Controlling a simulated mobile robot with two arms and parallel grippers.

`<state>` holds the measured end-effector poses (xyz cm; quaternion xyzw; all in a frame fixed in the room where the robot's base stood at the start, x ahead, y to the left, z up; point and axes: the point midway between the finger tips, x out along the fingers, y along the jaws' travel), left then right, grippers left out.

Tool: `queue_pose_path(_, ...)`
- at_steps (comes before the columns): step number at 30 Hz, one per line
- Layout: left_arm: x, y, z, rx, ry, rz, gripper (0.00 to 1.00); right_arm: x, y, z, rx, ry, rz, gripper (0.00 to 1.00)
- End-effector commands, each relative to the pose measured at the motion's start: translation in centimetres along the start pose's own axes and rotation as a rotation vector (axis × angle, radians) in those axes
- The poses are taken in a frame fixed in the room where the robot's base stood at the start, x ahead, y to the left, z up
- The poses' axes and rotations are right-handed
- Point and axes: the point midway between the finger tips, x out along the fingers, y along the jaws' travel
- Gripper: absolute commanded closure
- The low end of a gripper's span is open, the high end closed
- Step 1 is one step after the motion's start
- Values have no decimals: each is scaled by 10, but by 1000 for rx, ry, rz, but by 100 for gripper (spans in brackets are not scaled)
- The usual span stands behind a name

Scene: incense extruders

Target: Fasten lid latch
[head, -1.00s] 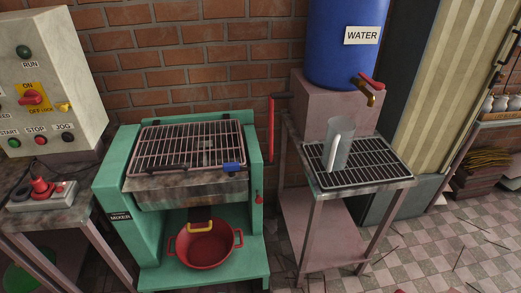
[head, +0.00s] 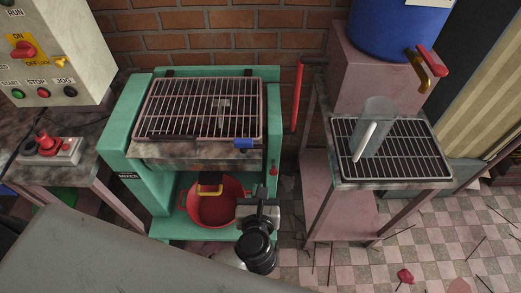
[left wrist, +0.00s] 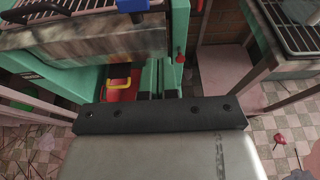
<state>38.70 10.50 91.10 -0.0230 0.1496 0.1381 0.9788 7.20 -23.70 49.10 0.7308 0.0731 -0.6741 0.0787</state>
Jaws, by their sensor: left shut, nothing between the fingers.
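The wire-grid lid (head: 200,108) lies down over the green mixer (head: 118,150). A blue-handled piece, which looks like the lid latch (head: 243,144), sits at the lid's front right corner; its exact setting is too small to tell. It also shows at the top edge of the left wrist view (left wrist: 132,5). My left gripper (head: 262,193) is shut and empty, in front of the mixer's right side, below the latch and apart from it. My right gripper is not in view.
A red pot (head: 212,208) stands under the mixer's drum. A red knob (head: 273,170) is on the right post. At right, a rack table (head: 400,150) carries a clear jug (head: 375,125), near a blue water barrel (head: 395,25). A control box (head: 55,60) is at left.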

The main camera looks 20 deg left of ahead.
Motion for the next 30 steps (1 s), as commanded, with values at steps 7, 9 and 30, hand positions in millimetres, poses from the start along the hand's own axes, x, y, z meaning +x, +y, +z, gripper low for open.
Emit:
queue_pose_path(7,15,0,2,5,-3,0,100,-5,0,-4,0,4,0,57)
queue_pose_path(9,26,0,3,5,-5,2,100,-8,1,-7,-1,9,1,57)
queue_pose_path(30,137,0,12,5,-2,1,100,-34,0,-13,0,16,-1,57)
